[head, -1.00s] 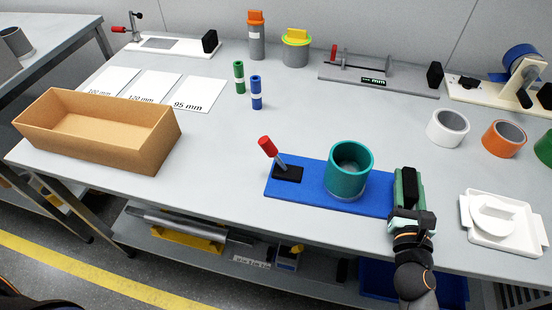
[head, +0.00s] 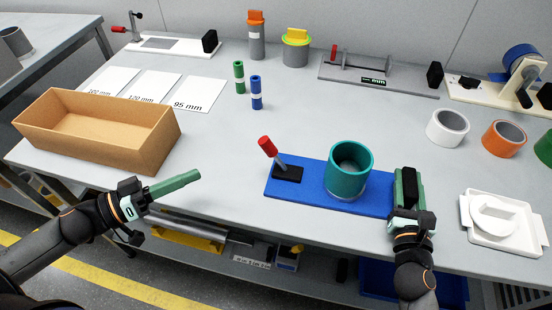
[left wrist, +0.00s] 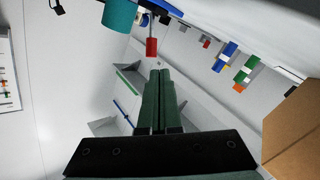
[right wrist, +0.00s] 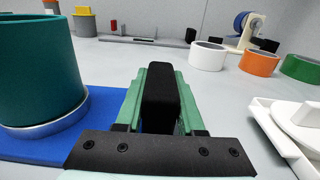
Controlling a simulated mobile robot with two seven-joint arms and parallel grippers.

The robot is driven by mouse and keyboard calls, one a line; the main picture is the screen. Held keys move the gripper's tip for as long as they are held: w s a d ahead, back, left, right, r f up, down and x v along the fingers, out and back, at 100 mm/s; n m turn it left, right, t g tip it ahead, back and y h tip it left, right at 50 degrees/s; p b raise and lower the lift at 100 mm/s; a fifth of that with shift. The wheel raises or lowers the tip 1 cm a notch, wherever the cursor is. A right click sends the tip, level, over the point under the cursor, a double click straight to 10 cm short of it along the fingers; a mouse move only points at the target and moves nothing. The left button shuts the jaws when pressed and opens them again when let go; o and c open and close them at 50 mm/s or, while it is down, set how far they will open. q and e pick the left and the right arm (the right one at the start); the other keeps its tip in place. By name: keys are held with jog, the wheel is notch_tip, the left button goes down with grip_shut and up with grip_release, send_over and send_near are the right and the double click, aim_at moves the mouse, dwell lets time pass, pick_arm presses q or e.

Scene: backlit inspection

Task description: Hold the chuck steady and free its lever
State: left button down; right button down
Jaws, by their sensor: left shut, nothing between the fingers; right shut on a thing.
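The chuck has a blue base plate (head: 315,194) with a teal cup (head: 350,172) in a pale metal ring. Its lever (head: 267,147), red-topped, leans up to the left from a black block at the plate's left end. In the left wrist view the red lever tip (left wrist: 151,47) and teal cup (left wrist: 120,15) show beyond the fingers. My right gripper (head: 408,180) is shut on a black upright block (right wrist: 159,95) at the plate's right end.
An open cardboard box (head: 150,150) stands at the left. A white tray (head: 510,242) lies right of my right gripper. Tape rolls (head: 447,128), a gauge stand (head: 350,80) and small green and blue cylinders (head: 256,100) stand farther back. The table between box and chuck is clear.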

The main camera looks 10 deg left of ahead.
jog(key=shift+s+f, duration=0.1)
jog(key=shift+f, duration=0.25)
pick_arm(q)
jog(key=s+d+f+n+t, duration=0.1)
jog(key=n+t, duration=0.1)
jog(key=n, duration=0.4)
jog(key=s+d+f+n+t+y, duration=0.1)
jog(key=s+d+n+t, duration=0.1)
jog(key=n, duration=0.5)
jog(key=s+d+f+n+t+y, duration=0.1)
jog(key=d+f+n, duration=0.1)
jog(key=n, duration=0.5)
jog(key=shift+s+t, duration=0.15)
jog(key=shift+t, duration=0.25)
send_near(275, 155)
jog(key=w+r, duration=0.1)
jog(key=w, duration=0.2)
jog(key=w+d+r, duration=0.1)
jog(key=w, duration=0.1)
jog(key=shift+w+r, duration=0.2)
jog(key=shift+r, duration=0.15)
